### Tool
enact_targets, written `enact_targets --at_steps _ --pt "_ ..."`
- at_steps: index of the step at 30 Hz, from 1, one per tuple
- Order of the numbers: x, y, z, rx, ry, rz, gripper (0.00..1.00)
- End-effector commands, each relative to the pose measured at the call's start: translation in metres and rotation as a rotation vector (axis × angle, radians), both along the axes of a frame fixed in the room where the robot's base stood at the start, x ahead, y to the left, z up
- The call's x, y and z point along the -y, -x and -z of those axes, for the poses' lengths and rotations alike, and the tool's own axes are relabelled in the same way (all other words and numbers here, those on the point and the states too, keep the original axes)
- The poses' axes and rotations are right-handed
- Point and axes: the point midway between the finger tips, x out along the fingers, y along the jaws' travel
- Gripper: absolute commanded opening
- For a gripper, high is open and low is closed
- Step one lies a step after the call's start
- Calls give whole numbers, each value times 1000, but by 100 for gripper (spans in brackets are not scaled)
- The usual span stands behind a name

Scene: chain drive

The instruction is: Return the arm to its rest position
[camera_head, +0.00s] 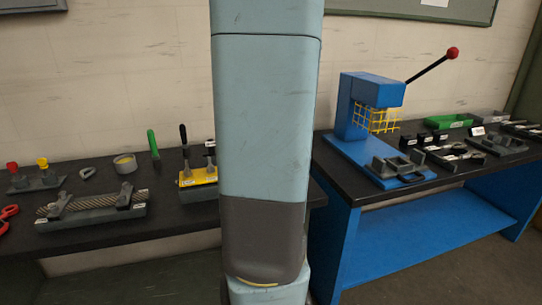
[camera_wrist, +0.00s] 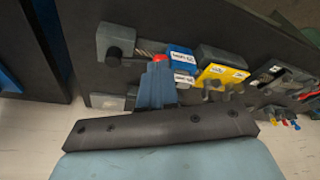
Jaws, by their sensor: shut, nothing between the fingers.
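My arm (camera_head: 262,130) stands upright in the middle of the head view, light blue with a dark grey section low down. It hides part of the wall and the gap between the benches. My gripper is not visible in the head view. In the wrist view my gripper (camera_wrist: 157,84) shows as blue-grey fingers close together, shut and empty, beyond a dark bolted bar. The fingers overlap the view of the bench fixtures; I cannot tell how far apart they are in depth. A chain (camera_head: 92,202) lies across a grey fixture (camera_head: 92,219) on the left bench.
The left bench also holds a yellow tool holder (camera_head: 198,176), a green-handled tool (camera_head: 153,143) and a round cup (camera_head: 125,163). A blue press (camera_head: 371,105) with a red-knobbed lever (camera_head: 452,54) stands on the right bench among fixtures. A blue block (camera_wrist: 181,61) shows beyond my fingers.

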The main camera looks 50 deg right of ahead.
Motion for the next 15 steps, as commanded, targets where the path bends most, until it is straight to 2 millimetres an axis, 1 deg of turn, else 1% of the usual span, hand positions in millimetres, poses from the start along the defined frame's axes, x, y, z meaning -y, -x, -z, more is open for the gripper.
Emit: enact_targets --at_steps 4,15 --pt "-1 2 -6 0 -1 1 0" --pt "0 2 -6 -1 -1 1 0"
